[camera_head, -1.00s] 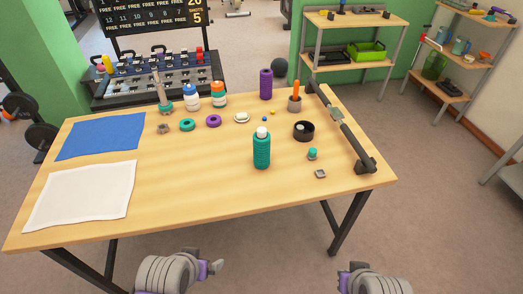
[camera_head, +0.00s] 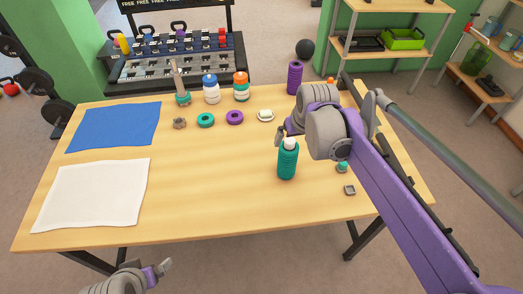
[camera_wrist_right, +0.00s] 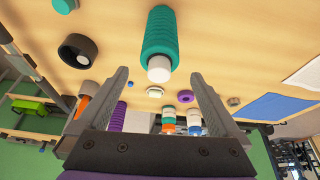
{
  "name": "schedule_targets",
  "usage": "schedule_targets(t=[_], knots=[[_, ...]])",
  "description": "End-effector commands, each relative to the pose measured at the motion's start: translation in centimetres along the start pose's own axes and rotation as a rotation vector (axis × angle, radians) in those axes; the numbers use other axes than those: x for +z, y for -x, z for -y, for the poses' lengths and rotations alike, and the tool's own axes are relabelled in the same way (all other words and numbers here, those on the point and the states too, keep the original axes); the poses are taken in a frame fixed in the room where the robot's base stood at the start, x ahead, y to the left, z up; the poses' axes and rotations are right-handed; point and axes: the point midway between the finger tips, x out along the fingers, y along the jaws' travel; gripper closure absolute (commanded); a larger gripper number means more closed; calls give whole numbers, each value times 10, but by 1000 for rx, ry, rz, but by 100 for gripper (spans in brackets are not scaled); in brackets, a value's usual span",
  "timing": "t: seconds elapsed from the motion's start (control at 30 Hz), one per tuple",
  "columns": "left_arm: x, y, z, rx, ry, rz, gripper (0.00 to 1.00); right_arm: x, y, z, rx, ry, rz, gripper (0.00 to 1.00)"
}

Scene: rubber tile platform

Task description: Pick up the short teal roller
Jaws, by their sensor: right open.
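The short teal roller (camera_head: 288,164) stands upright on the table, ribbed, with a white end on top. In the right wrist view the teal roller (camera_wrist_right: 160,35) lies ahead, its white end showing between my fingertips, apart from them. My right gripper (camera_head: 281,136) is over the table just behind and above the roller's top; in the wrist view the right gripper (camera_wrist_right: 159,76) is open with nothing between its fingers. My left gripper (camera_head: 160,270) is low at the bottom left, off the table's front edge, partly cut off; its jaws are unclear.
A tall purple roller (camera_head: 295,78) stands at the back. A dark round cup (camera_wrist_right: 78,49) is near the roller. Blue cloth (camera_head: 115,126) and white cloth (camera_head: 92,195) lie left. The table's front middle is clear.

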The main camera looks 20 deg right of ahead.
Motion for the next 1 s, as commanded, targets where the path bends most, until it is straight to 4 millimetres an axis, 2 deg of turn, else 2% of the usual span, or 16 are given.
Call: schedule_targets(t=[0.3, 0.57, 0.8, 1.0], knots=[[4, -4, 0, 0, 0, 4, 0, -2, -43, -2, 1, -1, 2, 0], [5, -4, 0, 0, 0, 4, 0, -2, -65, -2, 1, -2, 1, 0], [6, -5, 0, 0, 0, 4, 0, 0, -100, -3, 1, -1, 1, 0], [6, -6, 0, 0, 0, 5, 0, 1, -109, -3, 1, -2, 1, 0]])
